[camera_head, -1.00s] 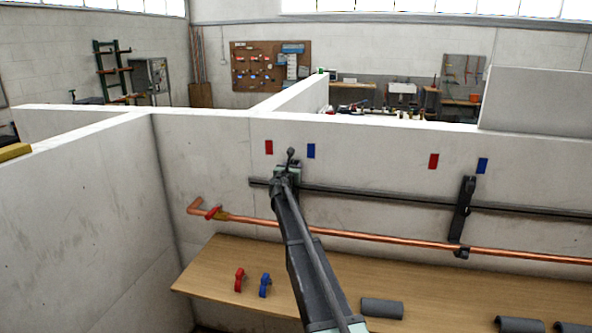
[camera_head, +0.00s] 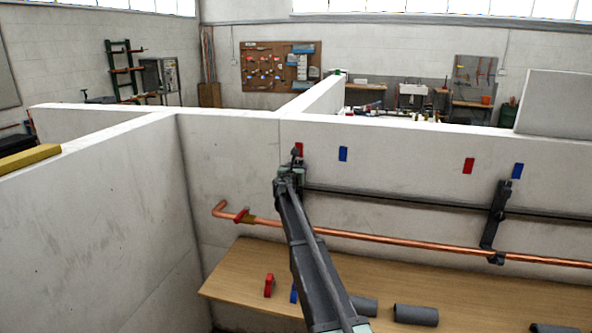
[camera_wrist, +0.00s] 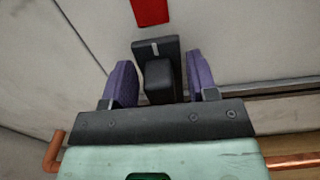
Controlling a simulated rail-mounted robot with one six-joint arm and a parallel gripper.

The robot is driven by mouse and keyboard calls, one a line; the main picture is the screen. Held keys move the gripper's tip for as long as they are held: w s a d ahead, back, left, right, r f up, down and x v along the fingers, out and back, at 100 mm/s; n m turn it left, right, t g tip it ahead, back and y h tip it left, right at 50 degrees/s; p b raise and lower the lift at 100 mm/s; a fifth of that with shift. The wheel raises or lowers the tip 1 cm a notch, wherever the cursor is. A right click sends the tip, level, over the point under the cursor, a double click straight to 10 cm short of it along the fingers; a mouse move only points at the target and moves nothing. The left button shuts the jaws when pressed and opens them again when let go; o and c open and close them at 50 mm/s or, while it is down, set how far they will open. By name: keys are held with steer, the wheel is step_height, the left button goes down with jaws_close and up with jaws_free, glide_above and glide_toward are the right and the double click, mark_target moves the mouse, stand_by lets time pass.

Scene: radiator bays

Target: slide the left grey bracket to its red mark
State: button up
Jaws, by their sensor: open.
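The left grey bracket (camera_wrist: 156,50) shows in the wrist view as a dark upright block with a light line on its top plate. My gripper (camera_wrist: 161,80) is open, with one purple finger on each side of the bracket and a visible gap on both sides. The left red mark (camera_wrist: 150,11) is on the wall just beyond the bracket, nearly in line with it. In the head view my gripper (camera_head: 289,172) is just below the left red mark (camera_head: 299,149) and largely hides the left bracket.
A dark rail (camera_head: 400,201) and a copper pipe (camera_head: 380,238) run along the wall. Another grey bracket (camera_head: 493,215) sits farther right, below a blue mark (camera_head: 517,171). The wooden bench (camera_head: 235,277) holds a red clip (camera_head: 269,285) and grey pipe covers (camera_head: 415,315).

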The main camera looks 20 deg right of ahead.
steer(key=v, duration=1)
steer(key=shift+s+a, duration=0.25)
steer(key=shift+s, duration=0.05)
steer(key=s+f+m+g, duration=0.4)
steer(key=s+m, duration=0.4)
steer(key=m, duration=0.2)
steer(key=s+f+m+g, duration=0.4)
steer(key=s+f+m, duration=0.1)
steer(key=s+m, duration=0.35)
steer(key=s+a+f+m+g+y, duration=0.2)
steer(key=s+a, duration=0.4)
steer(key=s, duration=0.3)
steer(key=s+a+f+m+g+y, duration=0.2)
steer(key=s+a+f+m+y, duration=0.1)
steer(key=s+a, duration=0.4)
steer(key=s+a+f+m+g+y, duration=0.2)
steer(key=s+a+m+y, duration=0.3)
steer(key=s, duration=0.7)
steer(key=shift+a+f+y, duration=0.5)
steer(key=shift+a+f, duration=0.1)
steer(key=shift+a, duration=0.35)
